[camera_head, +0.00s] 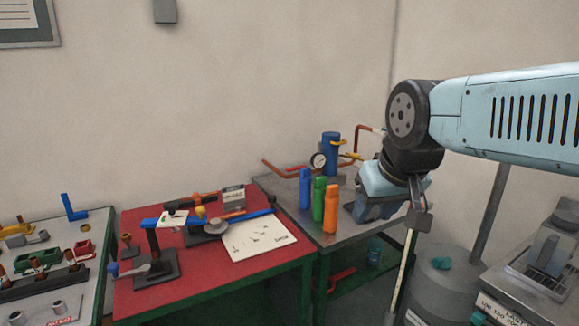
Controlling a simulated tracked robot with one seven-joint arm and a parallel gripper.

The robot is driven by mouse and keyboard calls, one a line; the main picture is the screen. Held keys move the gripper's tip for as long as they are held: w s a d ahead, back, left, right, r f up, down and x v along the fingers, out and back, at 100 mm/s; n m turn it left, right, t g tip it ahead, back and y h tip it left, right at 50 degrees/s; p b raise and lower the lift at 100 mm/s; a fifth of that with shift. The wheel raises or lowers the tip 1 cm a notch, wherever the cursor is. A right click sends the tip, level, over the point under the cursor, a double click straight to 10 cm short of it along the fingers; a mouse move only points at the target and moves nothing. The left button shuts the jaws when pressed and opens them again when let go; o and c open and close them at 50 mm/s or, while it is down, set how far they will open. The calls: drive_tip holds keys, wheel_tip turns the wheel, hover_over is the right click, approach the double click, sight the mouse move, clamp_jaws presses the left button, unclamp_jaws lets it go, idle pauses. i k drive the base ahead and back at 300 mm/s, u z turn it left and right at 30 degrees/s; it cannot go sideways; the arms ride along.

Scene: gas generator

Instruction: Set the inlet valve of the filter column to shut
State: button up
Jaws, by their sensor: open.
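The filter column (330,147) is a blue upright cylinder at the back of the grey metal table, with a round white-faced gauge (318,161) on its left and orange-red pipes on both sides. Yellow handles (351,155) show at its right. I cannot tell which one is the inlet valve or how it is set. My gripper (393,183) is at the end of the light blue arm that reaches in from the right. It is open, to the right of the column and apart from it. Its fingertips are hard to make out.
Blue (305,189), green (318,198) and orange (330,208) bottles stand at the grey table's front left. A red table (205,283) with blue-armed apparatus is to the left. A grey tank (445,291) and a machine (545,265) stand at right.

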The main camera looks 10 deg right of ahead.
sight(291, 169)
drive_tip(key=z, duration=0.05)
drive_tip(key=i, duration=1)
drive_tip(key=u, duration=0.05)
